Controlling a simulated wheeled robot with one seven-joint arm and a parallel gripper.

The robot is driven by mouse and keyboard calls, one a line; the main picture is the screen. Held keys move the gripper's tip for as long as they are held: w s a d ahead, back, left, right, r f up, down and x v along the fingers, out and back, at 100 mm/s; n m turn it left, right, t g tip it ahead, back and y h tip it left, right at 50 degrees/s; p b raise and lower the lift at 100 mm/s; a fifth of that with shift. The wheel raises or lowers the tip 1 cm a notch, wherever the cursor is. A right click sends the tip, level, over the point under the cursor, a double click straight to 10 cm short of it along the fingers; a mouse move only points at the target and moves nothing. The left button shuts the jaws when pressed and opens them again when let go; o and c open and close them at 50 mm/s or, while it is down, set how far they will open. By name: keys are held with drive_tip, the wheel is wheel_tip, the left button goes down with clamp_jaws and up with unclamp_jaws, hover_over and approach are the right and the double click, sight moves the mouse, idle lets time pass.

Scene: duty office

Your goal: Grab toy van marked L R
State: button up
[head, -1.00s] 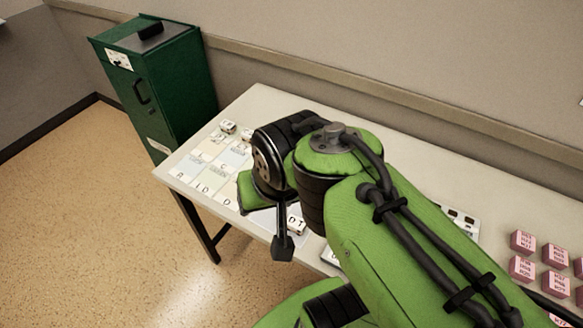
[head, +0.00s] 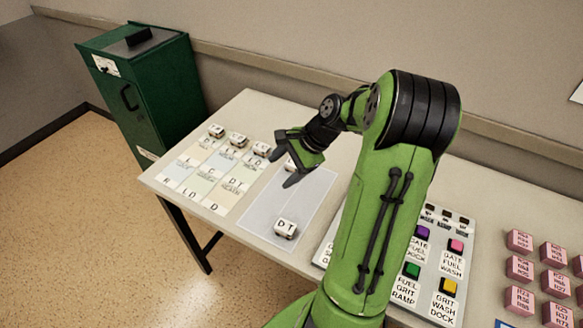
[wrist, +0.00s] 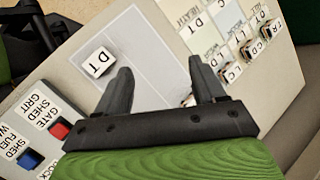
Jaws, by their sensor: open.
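Small white toy vans with letters on top stand on the table. One marked D T (head: 285,229) stands at the front of a pale grey panel; it also shows in the wrist view (wrist: 98,63). Three vans stand in a row at the back left, the left one (head: 216,131), the middle one (head: 238,140) and the right one (head: 262,149). Another van (head: 291,163) is mostly hidden behind my gripper (head: 283,168). I cannot read L R on any van. My gripper is open and empty above the grey panel; its fingers (wrist: 160,68) show in the wrist view.
A lettered card grid (head: 205,172) lies at the table's left. A button panel (head: 447,262) with coloured buttons and several pink blocks (head: 520,240) are at the right. A green cabinet (head: 150,90) stands beyond the left end. The grey panel's middle (head: 275,200) is clear.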

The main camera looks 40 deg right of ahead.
drive_tip(key=s+d+f+m+t+y+b, duration=0.1)
drive_tip(key=s+d+f+m+t, duration=0.15)
drive_tip(key=d+f+m, duration=0.5)
drive_tip(key=m+t+h+b, duration=0.1)
drive_tip(key=m+t, duration=0.4)
approach(294, 166)
drive_tip(key=b+x, duration=0.1)
drive_tip(key=x, duration=0.2)
drive_tip(key=d+b+x, duration=0.1)
drive_tip(key=b+x, duration=0.1)
drive_tip(key=x, duration=0.1)
drive_tip(key=f+b+x, duration=0.1)
drive_tip(key=b+x, duration=0.1)
drive_tip(key=x, duration=0.1)
drive_tip(key=shift+w+d+f, duration=0.15)
drive_tip(key=shift+w+d, duration=0.05)
drive_tip(key=shift+d, duration=0.05)
drive_tip(key=shift+c, duration=0.3)
drive_tip(key=c, duration=1)
